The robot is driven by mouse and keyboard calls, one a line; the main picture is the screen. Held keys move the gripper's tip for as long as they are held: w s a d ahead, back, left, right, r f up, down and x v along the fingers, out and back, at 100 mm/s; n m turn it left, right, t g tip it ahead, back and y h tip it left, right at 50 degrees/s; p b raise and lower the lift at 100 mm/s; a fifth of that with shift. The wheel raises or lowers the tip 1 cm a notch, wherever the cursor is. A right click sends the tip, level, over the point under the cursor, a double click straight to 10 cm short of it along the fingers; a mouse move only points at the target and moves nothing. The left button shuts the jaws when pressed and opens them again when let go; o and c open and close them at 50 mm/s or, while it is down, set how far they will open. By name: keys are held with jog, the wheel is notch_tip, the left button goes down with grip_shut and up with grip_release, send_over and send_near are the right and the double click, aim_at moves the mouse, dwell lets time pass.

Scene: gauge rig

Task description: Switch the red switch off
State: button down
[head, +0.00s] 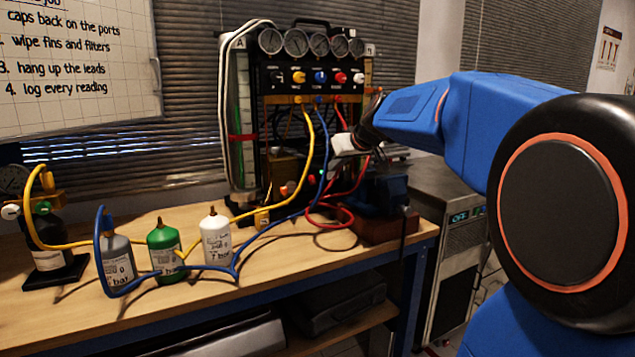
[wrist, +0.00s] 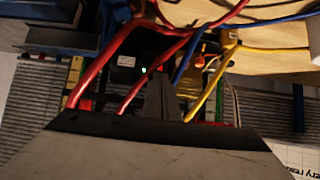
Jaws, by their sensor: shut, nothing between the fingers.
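Small red parts (head: 287,188) show low on the front of the gauge rig (head: 312,85), near the bench top. I cannot tell for sure which one is the red switch or how it is set. My gripper (head: 345,143) reaches in from the right in the head view, in front of the rig among the hoses. In the wrist view its dark fingers (wrist: 161,98) are together and empty, pointing at the lower rig. A black box with a pale label (wrist: 125,64) and a small green light lies close beyond them.
Red hoses (wrist: 95,72), a blue hose (head: 322,140) and a yellow hose (head: 309,130) hang close around my gripper. Bottles, one of them green (head: 164,250), stand at the front of the wooden bench (head: 330,250). A blue vise-like block (head: 385,195) sits at the right.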

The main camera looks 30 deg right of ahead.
aim_at(313, 180)
dwell(0.3)
jog(key=x, duration=1.3)
jog(key=shift+w+f, duration=0.25)
jog(key=shift+w, duration=0.2)
jog(key=shift+f, duration=0.15)
jog(key=shift+w+f, duration=0.15)
jog(key=shift+f, duration=0.15)
jog(key=shift+r, duration=0.25)
jog(key=shift+r, duration=0.9)
